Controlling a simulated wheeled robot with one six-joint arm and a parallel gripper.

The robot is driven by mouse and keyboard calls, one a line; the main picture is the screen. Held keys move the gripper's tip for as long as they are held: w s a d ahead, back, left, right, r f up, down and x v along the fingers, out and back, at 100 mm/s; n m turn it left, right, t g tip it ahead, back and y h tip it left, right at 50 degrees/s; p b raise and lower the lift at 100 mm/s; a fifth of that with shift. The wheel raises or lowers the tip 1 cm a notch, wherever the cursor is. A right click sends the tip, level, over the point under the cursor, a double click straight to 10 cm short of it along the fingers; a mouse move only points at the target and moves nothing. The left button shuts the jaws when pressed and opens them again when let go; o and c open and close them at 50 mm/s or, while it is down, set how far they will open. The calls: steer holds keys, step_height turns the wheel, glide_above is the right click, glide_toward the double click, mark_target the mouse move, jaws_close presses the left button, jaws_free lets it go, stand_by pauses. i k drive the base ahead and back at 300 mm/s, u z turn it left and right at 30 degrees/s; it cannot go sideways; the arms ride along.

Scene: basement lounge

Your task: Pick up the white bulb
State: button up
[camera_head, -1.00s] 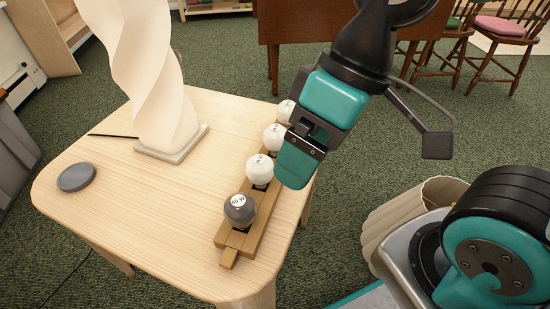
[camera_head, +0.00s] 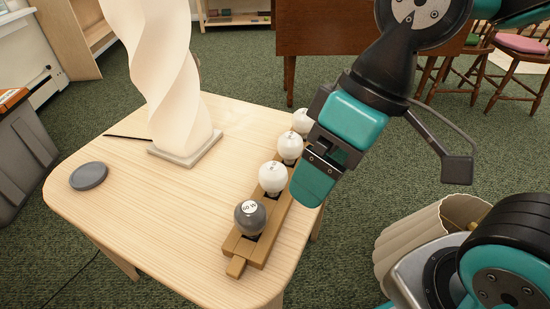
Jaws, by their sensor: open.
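Several round bulbs sit in a row in a wooden rack (camera_head: 236,265) on the light wood table (camera_head: 110,222). The nearest is a dark grey bulb (camera_head: 249,222) with a white label. Behind it are white bulbs: a near one (camera_head: 272,178), a middle one (camera_head: 290,146) and a far one (camera_head: 302,119). My gripper (camera_head: 318,178) is open, black and teal, just right of the white bulbs. It appears apart from them and holds nothing visible. Its inner jaw faces are partly hidden.
A twisted white lamp (camera_head: 168,80) stands on the table, with a grey disc (camera_head: 89,176) to its left. A ribbed cream bin (camera_head: 425,235) is on the floor at right. A brown desk (camera_head: 335,45) and chairs stand behind. The table's left front is clear.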

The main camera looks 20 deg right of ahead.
mark_target(301, 125)
steer(key=u, duration=0.55)
steer(key=k, duration=1.3)
steer(key=z, duration=0.25)
steer(key=i, duration=0.9)
steer(key=z, duration=0.3)
